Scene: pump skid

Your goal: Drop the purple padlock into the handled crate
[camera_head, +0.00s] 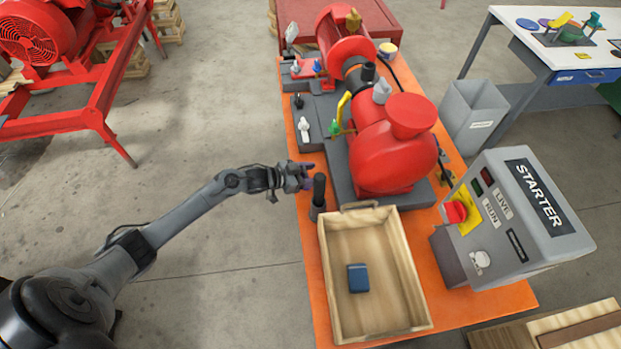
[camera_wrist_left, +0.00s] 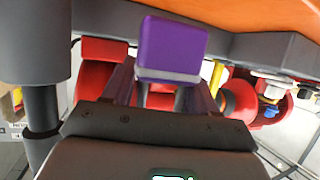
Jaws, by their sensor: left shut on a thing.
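The purple padlock (camera_wrist_left: 172,48) is between the fingers of my left gripper, close up in the left wrist view. A small bit of purple also shows at the gripper in the head view. My left gripper (camera_head: 304,176) is shut on the padlock, above the left edge of the orange bench, just beyond the crate's far left corner. The handled crate (camera_head: 405,268) is an open wooden box with a handle at its far end. A dark blue block-like object (camera_head: 358,278) lies on its floor. My right gripper is not in view.
A dark upright post (camera_head: 318,193) stands between my left gripper and the crate. The red pump (camera_head: 385,155) is beyond the crate, and the grey STARTER box (camera_head: 520,220) is to its right. A grey bin (camera_head: 472,115) stands farther right.

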